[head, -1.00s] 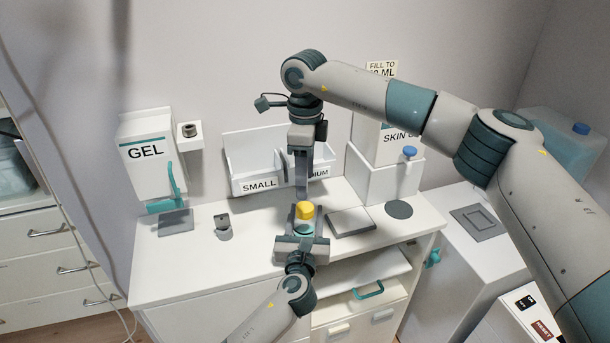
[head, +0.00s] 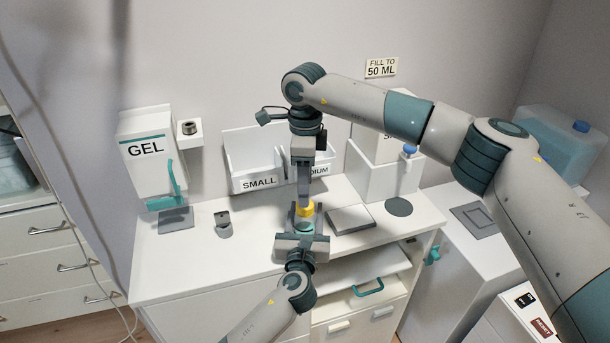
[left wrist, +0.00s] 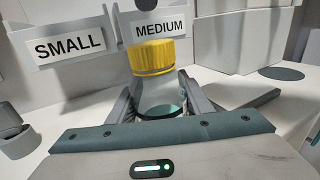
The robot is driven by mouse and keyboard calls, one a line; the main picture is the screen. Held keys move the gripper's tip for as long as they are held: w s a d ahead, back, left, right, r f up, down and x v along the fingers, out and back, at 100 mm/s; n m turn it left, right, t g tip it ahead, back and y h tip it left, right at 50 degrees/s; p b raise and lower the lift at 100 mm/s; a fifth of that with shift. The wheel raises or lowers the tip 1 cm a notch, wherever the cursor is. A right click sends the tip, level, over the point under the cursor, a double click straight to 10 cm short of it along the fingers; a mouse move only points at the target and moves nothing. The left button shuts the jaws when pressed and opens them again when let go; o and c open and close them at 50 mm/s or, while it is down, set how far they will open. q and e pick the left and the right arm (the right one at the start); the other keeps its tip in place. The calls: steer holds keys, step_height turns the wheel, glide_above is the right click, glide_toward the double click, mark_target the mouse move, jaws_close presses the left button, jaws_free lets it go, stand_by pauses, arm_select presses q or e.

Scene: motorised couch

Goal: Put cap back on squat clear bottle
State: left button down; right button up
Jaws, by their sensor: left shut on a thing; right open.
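The squat clear bottle (left wrist: 158,92) stands upright between the fingers of my left gripper (head: 302,232), which is shut on it at the front of the counter. Its lower part looks teal. The ribbed yellow cap (left wrist: 152,57) sits level on top of the bottle in the left wrist view; whether it is screwed tight I cannot tell. The cap also shows in the head view (head: 305,210). My right gripper (head: 304,200) points down from above, open, its fingertips at the cap's top. Its finger partly hides the cap in the head view.
Behind stands a white bin with SMALL (head: 260,183) and MEDIUM labels. A GEL dispenser (head: 147,160) is at left, a white pump box (head: 375,180) at right. A grey-topped pad (head: 350,219) lies close right of the bottle. A small grey holder (head: 223,225) stands left.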

steer(key=shift+f, duration=2.45)
steer(key=c, duration=1.2)
steer(key=shift+o, duration=0.2)
steer(key=o, duration=1.3)
steer(key=shift+c, duration=0.2)
steer(key=shift+r, duration=0.15)
step_height(320, 180, up, 12)
